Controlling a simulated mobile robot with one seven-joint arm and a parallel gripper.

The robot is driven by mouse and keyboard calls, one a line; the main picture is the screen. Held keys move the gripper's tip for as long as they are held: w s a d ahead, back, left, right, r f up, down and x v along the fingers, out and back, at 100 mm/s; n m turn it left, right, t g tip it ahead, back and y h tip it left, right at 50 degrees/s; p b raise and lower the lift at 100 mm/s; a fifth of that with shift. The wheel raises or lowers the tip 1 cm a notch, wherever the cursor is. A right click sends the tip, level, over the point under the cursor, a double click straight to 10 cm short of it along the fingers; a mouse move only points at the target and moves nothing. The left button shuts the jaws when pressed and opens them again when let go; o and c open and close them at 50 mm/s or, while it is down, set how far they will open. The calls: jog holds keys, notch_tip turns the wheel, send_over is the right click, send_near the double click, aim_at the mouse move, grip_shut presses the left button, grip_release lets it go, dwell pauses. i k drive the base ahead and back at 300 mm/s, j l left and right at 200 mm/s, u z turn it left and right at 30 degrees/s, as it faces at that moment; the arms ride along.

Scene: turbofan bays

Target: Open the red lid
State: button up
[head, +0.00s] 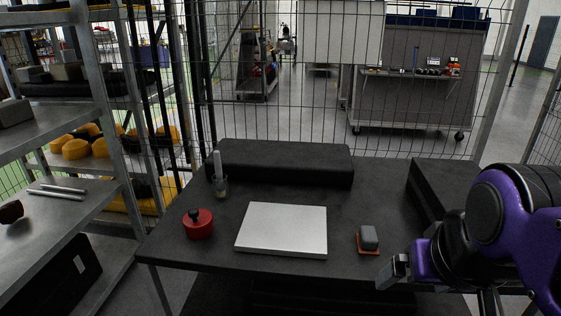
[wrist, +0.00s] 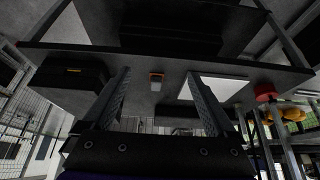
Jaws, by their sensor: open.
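The red lid (head: 198,224) is a round red piece with a dark knob on top. It sits at the left of the dark table (head: 180,258), left of a silver flat plate (head: 282,230). Whether a container is under it, I cannot tell. In the wrist view the red lid (wrist: 266,91) is small, at the right, beyond the white plate (wrist: 226,88). My gripper (head: 391,271) is at the table's front right edge, far to the right of the lid. In the wrist view its two fingers (wrist: 157,75) are spread, with nothing between them.
A grey block on an orange base (head: 368,238) stands between the plate and my gripper. A glass cup with a stick (head: 219,186) is behind the lid. A long black block (head: 280,163) lies at the back, another black block (head: 440,190) at the right. Shelves (head: 60,130) stand left.

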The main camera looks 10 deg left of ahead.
aim_at(195, 219)
jog(key=j, duration=1.4)
jog(key=k+j+z, duration=0.1)
jog(key=j, duration=1.3)
jog(key=k+j+z, duration=0.55)
jog(key=k, duration=0.2)
jog(key=i+j, duration=0.1)
jog(key=i+l+u, duration=0.15)
jog(key=i+u, duration=0.15)
jog(key=i+l+u, duration=0.3)
jog(key=i+j, duration=0.05)
